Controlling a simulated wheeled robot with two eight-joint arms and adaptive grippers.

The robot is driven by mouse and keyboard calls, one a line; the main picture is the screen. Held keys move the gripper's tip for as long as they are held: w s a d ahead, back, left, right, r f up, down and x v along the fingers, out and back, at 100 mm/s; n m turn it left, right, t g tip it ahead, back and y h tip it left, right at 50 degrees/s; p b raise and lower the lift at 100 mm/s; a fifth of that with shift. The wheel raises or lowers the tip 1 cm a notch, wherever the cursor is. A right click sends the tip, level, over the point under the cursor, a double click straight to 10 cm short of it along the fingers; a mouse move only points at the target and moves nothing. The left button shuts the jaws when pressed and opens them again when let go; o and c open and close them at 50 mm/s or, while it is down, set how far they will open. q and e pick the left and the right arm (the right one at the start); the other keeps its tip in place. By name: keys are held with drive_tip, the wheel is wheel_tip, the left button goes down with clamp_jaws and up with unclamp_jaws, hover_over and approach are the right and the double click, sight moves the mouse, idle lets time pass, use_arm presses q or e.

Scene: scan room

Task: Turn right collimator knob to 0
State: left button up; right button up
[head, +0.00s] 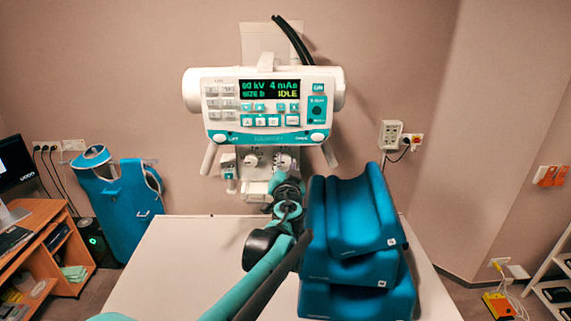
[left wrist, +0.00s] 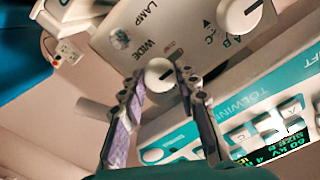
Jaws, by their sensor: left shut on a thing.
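The X-ray collimator panel (left wrist: 125,38) hangs under the control console and carries two white knobs. The right collimator knob (left wrist: 159,76) is a round white knob with a dark pointer line, beside the printed word WIDE. My left gripper (left wrist: 160,80) has its two fingers on either side of this knob and is shut on it. The other white knob (left wrist: 240,17) is near the letters A, B, C; in the head view it is the left knob (head: 251,160). In the head view my left gripper (head: 285,178) reaches up to the panel and partly covers it. My right gripper is not in view.
The console (head: 265,105) above reads IDLE. Blue foam cushions (head: 350,215) are stacked on the white table (head: 175,265), close to the right of my left arm. The table's left part is clear. A desk (head: 35,245) stands at far left.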

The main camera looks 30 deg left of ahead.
use_arm(q)
drive_tip(key=o, duration=1.2)
drive_tip(key=shift+c, duration=0.2)
drive_tip(key=shift+s+d, duration=0.1)
drive_tip(key=v, duration=1.2)
